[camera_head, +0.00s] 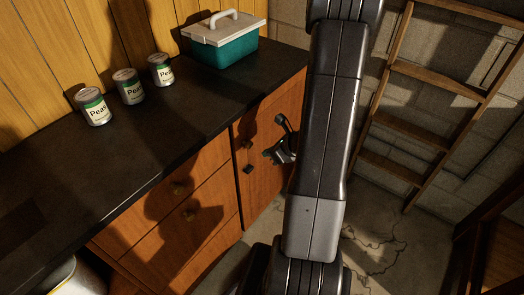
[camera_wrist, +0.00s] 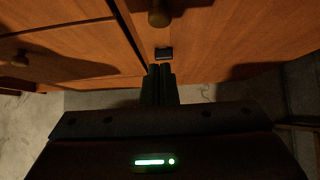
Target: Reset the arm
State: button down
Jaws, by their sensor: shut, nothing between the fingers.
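My gripper (camera_head: 270,155) shows in part to the left of my arm in the head view, in front of the wooden cabinet door (camera_head: 262,190). In the wrist view my gripper's fingers (camera_wrist: 160,69) are together, with nothing between them. Their tips point at the cabinet front, just below a small dark block (camera_wrist: 164,53). I cannot tell whether they touch it. The block also shows in the head view (camera_head: 248,169), left of my gripper. A round knob (camera_wrist: 159,13) is above the block in the wrist view.
The dark countertop (camera_head: 150,130) holds several cans, including one in front (camera_head: 93,107), and a teal toolbox (camera_head: 223,45) with a pale lid. A wooden ladder (camera_head: 408,127) leans against the block wall at the right. Cracked concrete floor (camera_head: 395,250) is open beside my arm.

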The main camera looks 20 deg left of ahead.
jog(key=p+v, duration=0.1)
jog(key=v, duration=0.8)
jog(key=shift+r, duration=0.2)
jog(key=shift+w+a, duration=0.1)
jog(key=shift+a, duration=0.05)
